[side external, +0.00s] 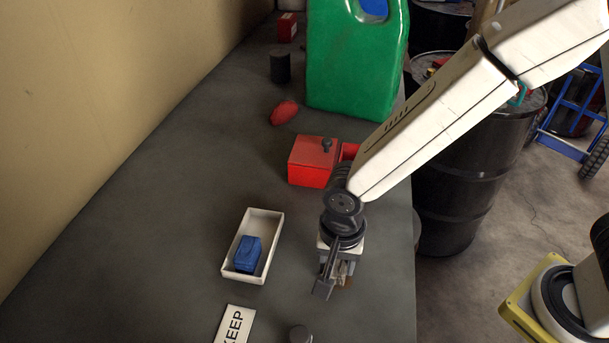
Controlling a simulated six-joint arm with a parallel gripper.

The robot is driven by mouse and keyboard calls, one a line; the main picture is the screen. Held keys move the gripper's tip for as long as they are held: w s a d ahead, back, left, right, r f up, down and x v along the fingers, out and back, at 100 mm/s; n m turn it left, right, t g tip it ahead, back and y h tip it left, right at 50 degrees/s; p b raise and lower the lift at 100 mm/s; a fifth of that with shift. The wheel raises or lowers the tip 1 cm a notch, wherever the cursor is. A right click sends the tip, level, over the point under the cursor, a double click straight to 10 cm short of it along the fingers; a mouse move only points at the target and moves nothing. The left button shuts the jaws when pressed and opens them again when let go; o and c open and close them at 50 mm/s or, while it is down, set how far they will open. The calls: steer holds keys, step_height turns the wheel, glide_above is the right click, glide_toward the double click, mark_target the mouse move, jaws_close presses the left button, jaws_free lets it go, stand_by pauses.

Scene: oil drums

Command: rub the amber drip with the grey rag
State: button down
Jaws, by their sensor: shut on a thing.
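My gripper (334,284) points down close over the dark grey bench top, right of the white tray. It is shut on the grey rag (342,269), of which only a small part shows between and behind the fingers. A small brown-amber patch, which looks like the amber drip (347,284), shows on the bench just right of the fingertips. The gripper hides part of the patch. I cannot tell whether the rag touches it.
A white tray (276,239) holds a blue object (248,254). A "KEEP" card (233,325) and a dark round object (300,334) lie nearer. A red box (312,162), red lump (284,112), black cylinder (280,67) and green jug (352,65) stand behind. The bench edge is at right.

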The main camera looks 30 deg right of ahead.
mark_target(334, 288)
steer(key=shift+s+a, duration=0.6)
steer(key=shift+s, duration=0.05)
steer(key=shift+s+a+f, duration=0.1)
steer(key=shift+s+a, duration=0.45)
steer(key=shift+s+a+r, duration=0.3)
steer(key=shift+s+a, duration=0.35)
steer(key=shift+a, duration=0.05)
step_height(334, 288, up, 8)
steer(key=shift+f, duration=0.1)
steer(key=shift+s+a+f, duration=0.35)
steer(key=shift+s+f, duration=0.25)
steer(key=shift+s, duration=0.2)
steer(key=shift+f, duration=0.1)
